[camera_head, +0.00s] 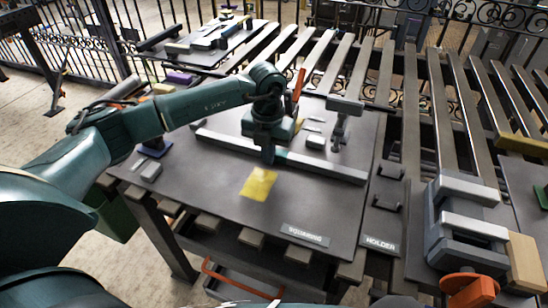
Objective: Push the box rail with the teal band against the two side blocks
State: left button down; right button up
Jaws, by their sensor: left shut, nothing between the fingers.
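The box rail (335,170) is a long grey bar lying slantwise across the dark worktop (215,205). A teal band (281,156) shows on it near its middle. My left gripper (268,158) is shut and points down at the rail beside the band; whether it touches the rail I cannot tell. A small light block (315,141) lies behind the rail. I cannot tell for sure which pieces are the two side blocks; the gripper and arm hide part of the area behind the rail. My right gripper is not in view.
A grey clamp (341,118) stands behind the rail, and an orange handle (298,86) rises behind my gripper. A yellow patch (258,184) and a SQUARING label (305,235) lie in front. A grey vise (465,222) stands at right. The worktop's front is mostly clear.

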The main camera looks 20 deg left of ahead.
pick_arm(q)
jog(key=shift+w+b, duration=0.65)
jog(key=shift+w, duration=0.55)
jog(key=shift+w+a+b, duration=0.1)
jog(key=shift+w+b, duration=0.7)
jog(key=shift+w, duration=0.45)
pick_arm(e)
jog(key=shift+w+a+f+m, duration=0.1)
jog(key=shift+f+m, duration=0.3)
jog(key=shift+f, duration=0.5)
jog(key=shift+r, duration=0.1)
pick_arm(q)
jog(key=shift+s, duration=0.1)
jog(key=shift+s+p, duration=0.8)
jog(key=shift+s, duration=0.3)
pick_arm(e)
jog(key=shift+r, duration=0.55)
